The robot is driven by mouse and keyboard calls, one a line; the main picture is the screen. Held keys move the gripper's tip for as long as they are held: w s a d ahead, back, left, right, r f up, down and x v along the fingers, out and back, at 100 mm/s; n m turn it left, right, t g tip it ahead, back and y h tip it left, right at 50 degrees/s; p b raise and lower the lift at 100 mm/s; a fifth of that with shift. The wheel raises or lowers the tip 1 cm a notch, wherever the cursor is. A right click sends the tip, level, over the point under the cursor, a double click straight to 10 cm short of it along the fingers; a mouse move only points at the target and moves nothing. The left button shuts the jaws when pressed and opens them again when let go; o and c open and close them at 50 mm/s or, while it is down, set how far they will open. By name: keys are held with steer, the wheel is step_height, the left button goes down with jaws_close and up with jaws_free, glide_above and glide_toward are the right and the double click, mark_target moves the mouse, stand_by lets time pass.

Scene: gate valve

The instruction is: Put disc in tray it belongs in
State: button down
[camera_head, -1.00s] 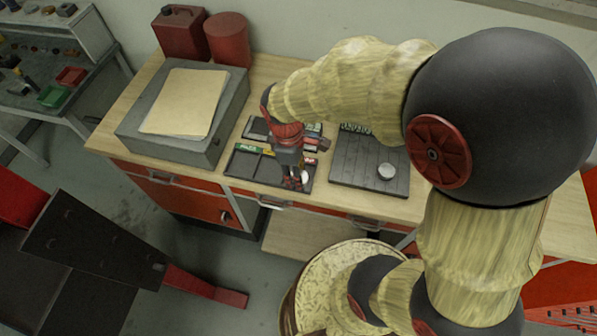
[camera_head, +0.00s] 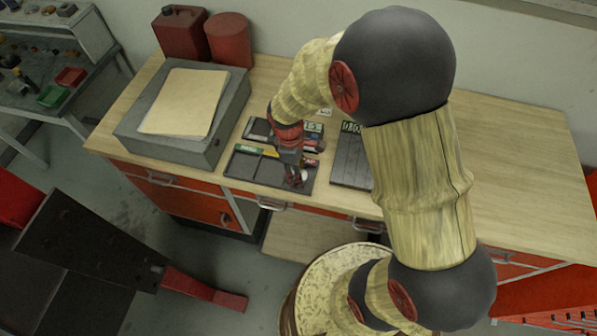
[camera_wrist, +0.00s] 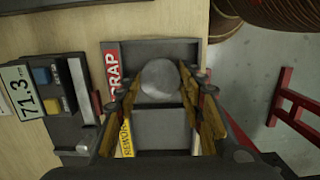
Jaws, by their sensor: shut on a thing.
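A round grey disc (camera_wrist: 160,78) sits between the fingertips of my gripper (camera_wrist: 160,86) in the wrist view. My gripper is shut on it. Below lies a dark divided tray (camera_wrist: 165,52) with a red SCRAP label (camera_wrist: 113,72) and a yellow REWORK label (camera_wrist: 126,138). The disc appears over the compartment beside the SCRAP label; its height above the tray floor is hard to tell. The disc is not clear there.
A device with a 71.3 display (camera_wrist: 22,95) stands beside the tray. A dark board (camera_head: 349,160) lies right of the tray, partly hidden by my arm. A grey block with a tan sheet (camera_head: 185,102) stands left. The bench's right part is clear.

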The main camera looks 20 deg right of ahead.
steer(key=c, duration=1.4)
jaws_free()
steer(key=shift+f, duration=0.1)
step_height(320, 180, up, 12)
steer(key=a+p, duration=0.1)
steer(key=p, duration=0.1)
steer(key=s+r+m+t, duration=0.2)
steer(key=s+r+m, duration=0.1)
steer(key=r, duration=0.3)
steer(key=s+r+m+t, duration=0.2)
steer(key=s+r+m, duration=0.2)
steer(key=s+r, duration=0.2)
steer(key=s+d+r+m+t+y, duration=0.1)
steer(key=s+r+m+t, duration=0.1)
steer(key=s+r, duration=0.3)
step_height(320, 180, up, 2)
steer(key=shift+s+d+r+m, duration=0.1)
steer(key=shift+r+m, duration=0.15)
steer(key=shift+m, duration=0.65)
steer(key=shift+f+b, duration=0.1)
steer(key=shift+b, duration=0.3)
